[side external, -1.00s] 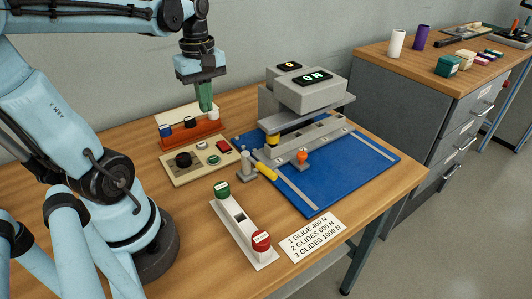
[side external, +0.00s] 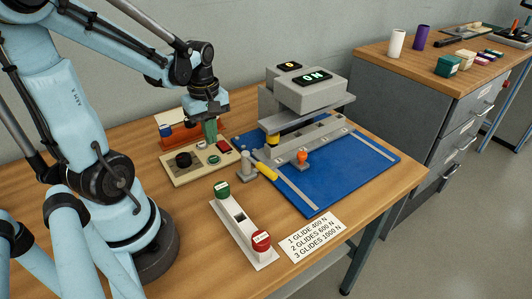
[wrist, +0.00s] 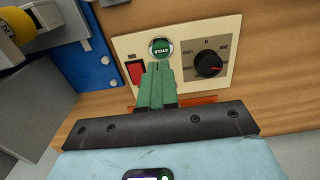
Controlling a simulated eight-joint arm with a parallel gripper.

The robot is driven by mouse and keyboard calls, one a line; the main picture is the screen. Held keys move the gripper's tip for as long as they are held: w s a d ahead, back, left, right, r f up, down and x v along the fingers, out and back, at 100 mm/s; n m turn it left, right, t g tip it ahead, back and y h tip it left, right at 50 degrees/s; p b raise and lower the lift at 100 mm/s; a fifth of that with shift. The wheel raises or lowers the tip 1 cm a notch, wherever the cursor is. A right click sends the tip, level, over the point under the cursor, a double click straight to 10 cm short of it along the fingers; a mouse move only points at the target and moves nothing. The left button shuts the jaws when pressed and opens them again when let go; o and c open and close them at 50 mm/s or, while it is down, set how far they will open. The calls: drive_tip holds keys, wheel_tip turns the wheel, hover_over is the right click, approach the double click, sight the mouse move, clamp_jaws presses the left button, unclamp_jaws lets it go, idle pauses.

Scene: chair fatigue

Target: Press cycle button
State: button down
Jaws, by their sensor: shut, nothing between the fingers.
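The cream control panel (side external: 196,174) lies on the wooden bench, left of the blue plate. The round green cycle button (side external: 213,160) is at its right part, between a black knob (side external: 184,160) and a red rocker switch (side external: 222,146). The button also shows in the wrist view (wrist: 160,48), just beyond my fingertips. My gripper (side external: 211,140), with green fingers, is shut and empty, pointing down over the back of the panel near the button. In the wrist view my fingertips (wrist: 159,66) line up below the button. Contact with it is not visible.
A grey test machine (side external: 312,92) with lit displays stands on the blue plate (side external: 350,175). An orange-red rack (side external: 180,137) stands behind the panel. A white holder (side external: 241,229) with green and red caps and a printed card (side external: 314,238) lie in front.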

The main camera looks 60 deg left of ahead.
sight(214, 158)
drive_tip(key=shift+f, duration=2.45)
drive_tip(key=shift+f, duration=0.85)
drive_tip(key=shift+r, duration=0.1)
wheel_tip(214, 158, up, 8)
drive_tip(key=shift+r, duration=0.2)
